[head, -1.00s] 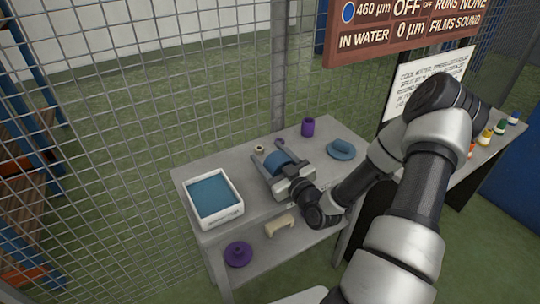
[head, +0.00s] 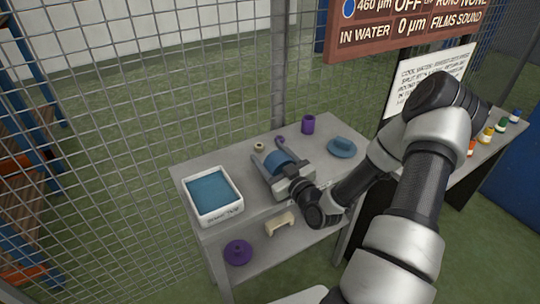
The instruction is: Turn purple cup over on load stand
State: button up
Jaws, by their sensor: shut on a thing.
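The purple cup (head: 308,123) stands on the grey table, near its back edge, with a dark opening on top. My gripper (head: 272,150) reaches over the middle of the table from the right, left of and in front of the cup and apart from it. It is shut on a blue rounded thing (head: 281,158) that shows between its fingers, partly hidden by the gripper body. A small purple bit (head: 280,138) shows at the far fingertip; I cannot tell what it belongs to. I cannot make out which thing is the load stand.
A white tub with blue contents (head: 237,211) stands on the table's left. A blue lidded dish (head: 342,147) sits at the right. A small beige ring (head: 259,147) lies behind my gripper. A purple knobbed disc (head: 238,252) and a cream block (head: 279,223) are on the lower shelf.

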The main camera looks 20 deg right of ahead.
jog(key=shift+f, duration=0.1)
jog(key=o, duration=1.3)
jog(key=s+d, duration=0.3)
jog(key=s, duration=1.4)
jog(key=shift+d, duration=0.15)
jog(key=shift+p, duration=0.3)
